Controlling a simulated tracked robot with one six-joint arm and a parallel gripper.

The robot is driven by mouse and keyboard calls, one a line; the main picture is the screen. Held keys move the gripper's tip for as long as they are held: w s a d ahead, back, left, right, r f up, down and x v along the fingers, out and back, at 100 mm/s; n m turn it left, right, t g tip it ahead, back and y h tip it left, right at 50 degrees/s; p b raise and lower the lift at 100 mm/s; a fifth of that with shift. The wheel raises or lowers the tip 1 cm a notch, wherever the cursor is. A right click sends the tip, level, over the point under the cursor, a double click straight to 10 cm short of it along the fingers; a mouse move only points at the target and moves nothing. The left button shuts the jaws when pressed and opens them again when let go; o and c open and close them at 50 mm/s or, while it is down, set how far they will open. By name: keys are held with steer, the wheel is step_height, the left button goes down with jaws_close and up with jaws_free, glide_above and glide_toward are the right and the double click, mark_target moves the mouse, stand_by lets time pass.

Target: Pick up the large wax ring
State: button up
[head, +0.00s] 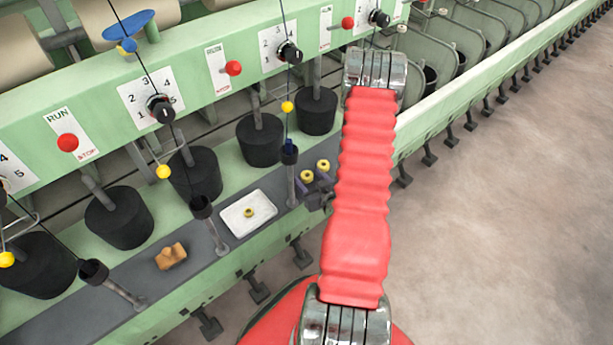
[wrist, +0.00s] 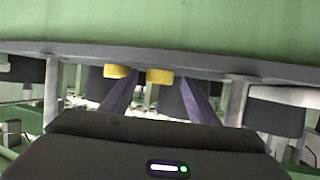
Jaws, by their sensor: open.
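Two yellow wax rings, one (head: 307,177) nearer and one (head: 323,165) farther, lie on the grey ledge near my gripper in the head view. A third, smaller-looking yellow ring (head: 249,212) lies in a white tray. I cannot tell for certain which is the large one. My gripper (head: 311,184) is open beside the two rings, partly hidden by my red arm. In the wrist view its purple fingers (wrist: 160,84) stand apart, with one yellow ring (wrist: 159,76) between them and another (wrist: 118,71) by the left finger. I cannot tell whether the fingers touch either.
The white tray (head: 233,218) and a tan-orange lump (head: 171,256) sit on the grey ledge (head: 140,280). Upright posts with black cups (head: 201,207) line the ledge. Black bobbins (head: 194,174) stand behind it. The floor at right (head: 500,220) is clear.

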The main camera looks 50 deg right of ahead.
steer(key=c, duration=1.1)
steer(key=shift+r, duration=5)
